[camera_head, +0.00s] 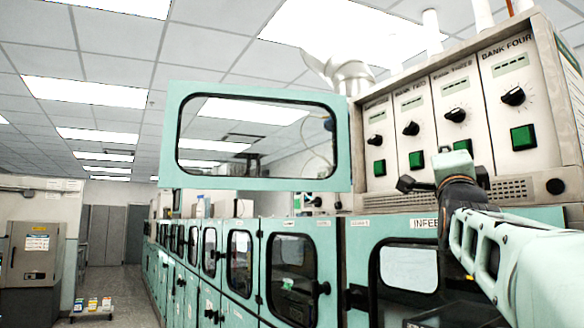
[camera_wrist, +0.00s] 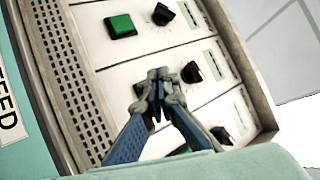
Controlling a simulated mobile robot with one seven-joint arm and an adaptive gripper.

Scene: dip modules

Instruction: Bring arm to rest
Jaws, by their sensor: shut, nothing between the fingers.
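My arm (camera_head: 500,245) reaches in from the lower right in the head view, and its far end is in front of the control panel (camera_head: 448,110). In the wrist view my gripper (camera_wrist: 170,82) is shut and empty, with blue fingers and grey tips. It points towards the panel's knobs and green buttons. I cannot tell how far the tips are from the panel face. In the head view the fingertips are hard to make out against the dark parts there.
An open mint door with a window (camera_head: 340,145) stands out left of the panel. A row of mint cabinets (camera_head: 225,265) runs back to the left. A grey cabinet (camera_head: 32,255) stands at far left.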

